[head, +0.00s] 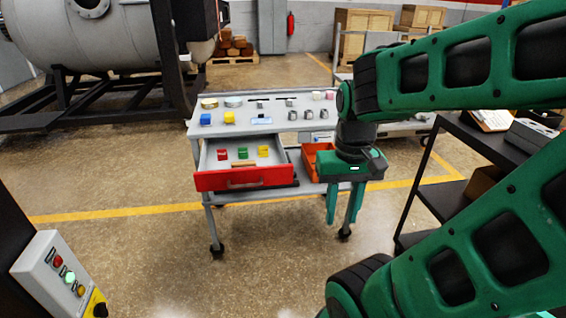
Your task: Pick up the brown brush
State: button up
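A small brown, flat item that looks like the brush (243,163) lies in the open drawer (208,178), near its red front. It is too small to make out its bristles. My gripper (343,208) hangs pointing down to the right of the drawer, in front of the cart's right end. Its two green fingers are apart with nothing between them. It is clear of the brush, well to its right.
The drawer also holds red, green and yellow blocks (263,151). The grey cart top (240,118) carries several small parts. An orange bin (311,157) sits beside the drawer, partly behind my arm. A dark shelf (440,190) stands at right. Floor in front is clear.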

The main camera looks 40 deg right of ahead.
aim_at(248, 164)
jog(key=z, duration=0.45)
jog(key=k, duration=0.5)
jog(key=u, duration=0.6)
jog(key=i, duration=1.8)
